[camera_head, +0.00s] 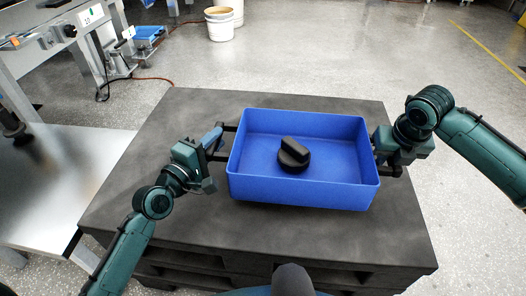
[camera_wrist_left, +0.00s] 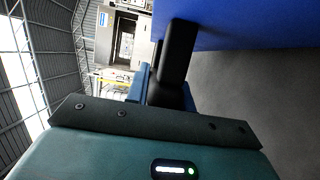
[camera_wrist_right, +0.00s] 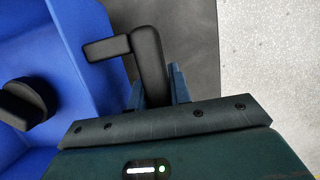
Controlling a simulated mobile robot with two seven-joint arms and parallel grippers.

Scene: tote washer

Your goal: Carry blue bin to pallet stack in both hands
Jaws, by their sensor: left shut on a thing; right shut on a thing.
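The blue bin (camera_head: 300,193) is upright over the dark grey pallet stack (camera_head: 150,190) in the head view. I cannot tell whether its base touches the top. A black knobbed object (camera_head: 294,154) lies inside on its floor. My left gripper (camera_head: 217,142) is shut on the black handle at the bin's left side; that handle (camera_wrist_left: 178,60) shows in the left wrist view. My right gripper (camera_head: 384,150) is shut on the handle at the right side; that handle (camera_wrist_right: 149,62) shows in the right wrist view. The bin's underside is hidden.
A grey metal table (camera_head: 60,180) stands left of the pallet stack. White buckets (camera_head: 220,24) stand on the floor at the back. An orange cable (camera_head: 150,78) lies on the floor behind the stack. The speckled floor to the right is clear.

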